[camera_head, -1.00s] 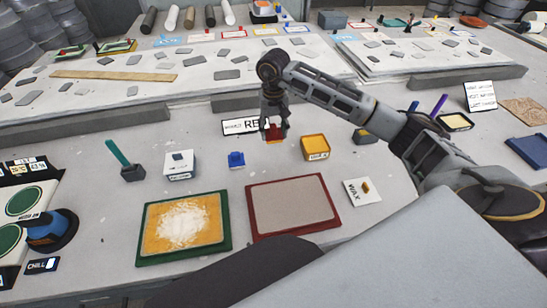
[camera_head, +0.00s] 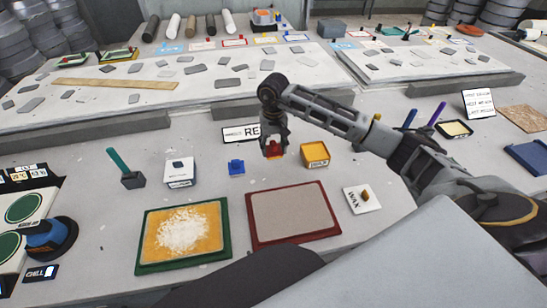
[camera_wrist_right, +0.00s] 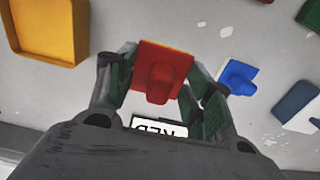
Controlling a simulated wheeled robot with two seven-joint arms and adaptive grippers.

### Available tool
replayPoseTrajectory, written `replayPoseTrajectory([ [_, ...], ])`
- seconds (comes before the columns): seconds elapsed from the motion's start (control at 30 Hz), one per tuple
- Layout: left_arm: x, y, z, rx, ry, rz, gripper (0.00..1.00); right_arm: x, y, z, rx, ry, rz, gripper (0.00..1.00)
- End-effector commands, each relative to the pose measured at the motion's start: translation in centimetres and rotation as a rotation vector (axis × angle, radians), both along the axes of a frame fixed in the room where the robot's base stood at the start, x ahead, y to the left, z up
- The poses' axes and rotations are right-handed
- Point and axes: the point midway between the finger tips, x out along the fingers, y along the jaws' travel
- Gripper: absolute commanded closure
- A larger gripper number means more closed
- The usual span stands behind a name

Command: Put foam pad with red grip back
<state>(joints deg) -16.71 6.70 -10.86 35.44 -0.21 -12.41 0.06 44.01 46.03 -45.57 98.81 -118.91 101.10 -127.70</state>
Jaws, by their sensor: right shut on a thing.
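The foam pad with red grip (camera_head: 273,149) is between the fingers of my right gripper (camera_head: 273,146), in front of a white card reading "RE...". In the right wrist view the red pad (camera_wrist_right: 161,72) has a raised red grip and a thin yellowish edge, and my right gripper (camera_wrist_right: 155,85) is shut on it. The gripper points down; whether the pad touches the table cannot be told. My left gripper is not in view.
A blue-gripped pad (camera_head: 236,167) lies to the left and a yellow box (camera_head: 315,154) to the right. A red-framed tray (camera_head: 250,232) and a green-framed tray (camera_head: 140,256) with white powder lie in front. A wax block card (camera_head: 361,199) is at right.

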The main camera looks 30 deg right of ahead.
Motion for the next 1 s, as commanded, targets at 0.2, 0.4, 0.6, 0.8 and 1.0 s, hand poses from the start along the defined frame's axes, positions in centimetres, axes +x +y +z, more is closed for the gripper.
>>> replayPoseTrajectory([
  [0.2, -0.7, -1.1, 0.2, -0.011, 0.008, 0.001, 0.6, 0.0, 0.0, -1.9, 0.0, 0.0, 0.0, 0.68],
  [0.4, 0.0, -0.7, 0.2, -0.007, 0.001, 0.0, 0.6, 0.0, 0.0, -2.1, 0.001, -0.001, 0.0, 0.68],
  [0.6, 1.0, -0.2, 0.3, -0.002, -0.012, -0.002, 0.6, 0.0, 0.0, -2.3, 0.001, 0.0, 0.001, 0.68],
  [0.8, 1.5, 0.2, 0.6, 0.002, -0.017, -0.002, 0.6, -0.1, 0.1, -3.8, 0.001, 0.002, 0.0, 0.68],
  [1.0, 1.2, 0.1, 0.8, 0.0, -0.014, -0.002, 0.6, 0.0, 0.0, -5.6, 0.001, 0.0, 0.001, 0.68],
])
